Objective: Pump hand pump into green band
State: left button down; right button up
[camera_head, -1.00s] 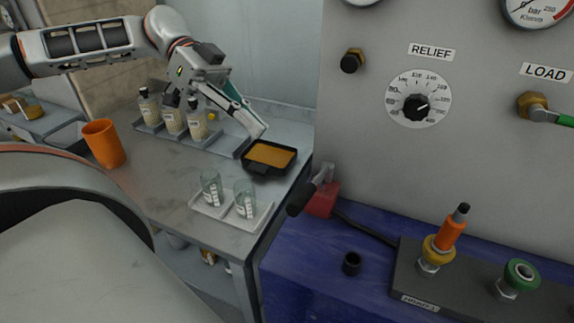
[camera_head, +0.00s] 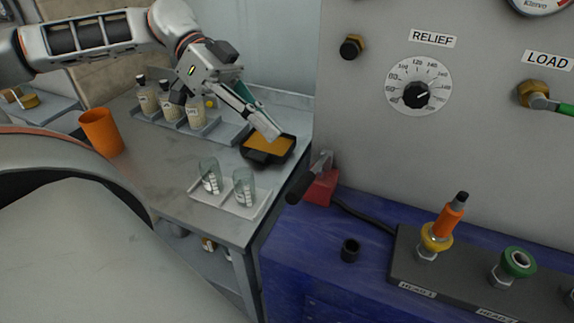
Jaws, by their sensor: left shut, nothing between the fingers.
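The hand pump (camera_head: 322,186) is a red block with a black-gripped lever (camera_head: 301,183), on the blue bench top against the grey panel. Its lever slants down to the left. A gauge (camera_head: 540,6) at the top right edge is mostly cut off, and no green band or needle shows on it. My left gripper (camera_head: 275,133) is shut and empty. It points down to the right, above or at the far edge of the black tray with orange content (camera_head: 281,146), apart from the pump lever. My right gripper is not in view.
Beakers on a white tray (camera_head: 226,208), bottles in a rack (camera_head: 182,132) and an orange cup (camera_head: 101,132) stand on the grey table. A RELIEF dial (camera_head: 418,87) is on the panel. A coupling block (camera_head: 380,260) and black cap (camera_head: 350,250) are on the bench.

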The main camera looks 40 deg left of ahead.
aim_at(312, 173)
pick_arm(q)
jog(key=d+f+p, duration=0.1)
jog(key=d+f, duration=0.4)
jog(key=f, duration=0.1)
jog(key=shift+s+p, duration=0.3)
jog(key=shift+s, duration=0.15)
jog(key=shift+f, duration=0.1)
jog(key=shift+w+f, duration=0.1)
jog(key=shift+f, duration=0.05)
